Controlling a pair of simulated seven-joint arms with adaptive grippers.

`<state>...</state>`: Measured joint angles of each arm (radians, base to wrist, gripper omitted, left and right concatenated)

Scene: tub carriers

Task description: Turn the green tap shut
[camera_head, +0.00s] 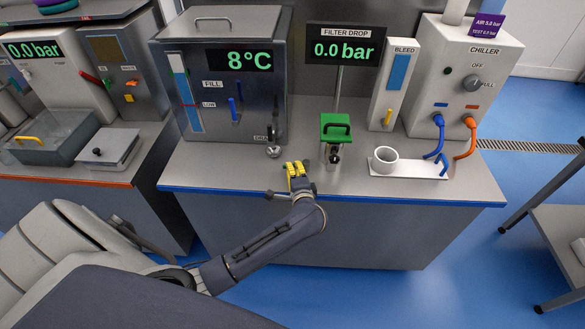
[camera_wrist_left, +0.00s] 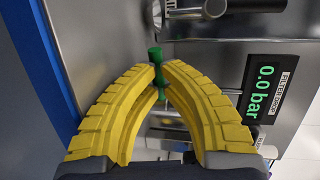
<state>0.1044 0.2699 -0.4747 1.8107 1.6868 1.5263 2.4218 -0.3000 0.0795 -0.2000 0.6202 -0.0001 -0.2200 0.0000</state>
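My left gripper (camera_head: 296,168) is over the front of the middle bench, just right of the tank's drain outlet (camera_head: 272,150). In the left wrist view its two yellow fingers (camera_wrist_left: 164,68) come together at their tips. The green tap (camera_wrist_left: 156,55) shows there as a small dark-green handle with a knobbed end. Its stem passes between the fingertips, which appear closed on it. My right gripper is not in view.
A filter with a green top (camera_head: 335,127) stands close right of my gripper. The grey tank (camera_head: 222,75) is behind left. A white mug (camera_head: 384,160) stands on a tray (camera_head: 418,170) at right. The filter-drop display (camera_head: 343,48) reads 0.0 bar.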

